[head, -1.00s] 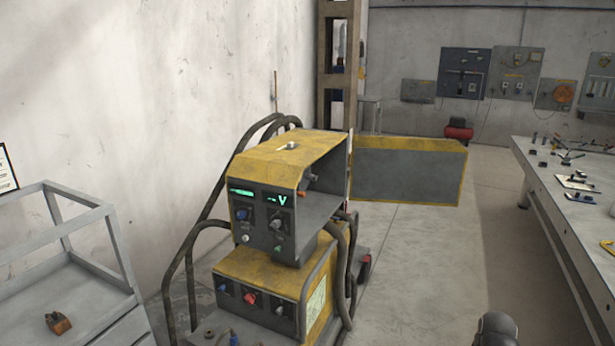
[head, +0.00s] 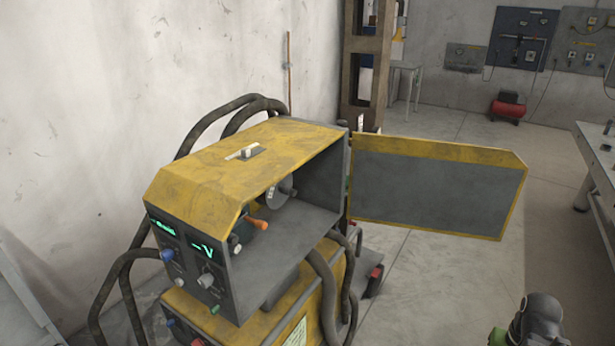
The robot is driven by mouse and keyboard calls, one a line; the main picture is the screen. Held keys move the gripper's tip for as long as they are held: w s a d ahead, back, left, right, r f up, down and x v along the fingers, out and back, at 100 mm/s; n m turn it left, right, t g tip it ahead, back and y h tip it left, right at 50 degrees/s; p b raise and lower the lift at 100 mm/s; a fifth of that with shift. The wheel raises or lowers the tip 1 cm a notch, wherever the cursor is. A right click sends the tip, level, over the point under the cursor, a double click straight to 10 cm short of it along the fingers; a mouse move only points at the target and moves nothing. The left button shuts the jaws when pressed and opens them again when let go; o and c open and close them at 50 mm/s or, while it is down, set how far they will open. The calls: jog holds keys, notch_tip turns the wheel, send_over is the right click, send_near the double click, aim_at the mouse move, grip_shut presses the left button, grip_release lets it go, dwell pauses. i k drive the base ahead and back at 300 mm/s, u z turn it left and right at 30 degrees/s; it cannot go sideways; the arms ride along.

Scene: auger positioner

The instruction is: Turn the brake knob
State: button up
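The yellow and grey machine (head: 240,160) stands with its side compartment open. Inside, a grey round hub (head: 281,191) sits toward the back, and an orange lever (head: 256,224) with small dark parts beside it is nearer the front. I cannot tell for sure which part is the brake knob; nothing is labelled. The front panel carries a blue knob (head: 167,254), a grey knob (head: 205,280) and lit green displays. My gripper is not in view; only a dark rounded part, probably of my arm, shows at the lower right, apart from the machine.
The compartment's door (head: 438,187) stands swung open to the right. Thick dark hoses (head: 325,285) loop beside the machine. A workbench (head: 600,180) stands at the right edge and a red compressor (head: 508,107) at the back. Floor between door and bench is clear.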

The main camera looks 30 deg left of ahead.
aim_at(286, 190)
jog(key=u, duration=0.15)
jog(key=i, duration=0.15)
jog(key=u, duration=2.3)
jog(key=k, duration=0.95)
jog(key=z, duration=0.05)
jog(key=i, duration=0.75)
jog(key=u, duration=0.05)
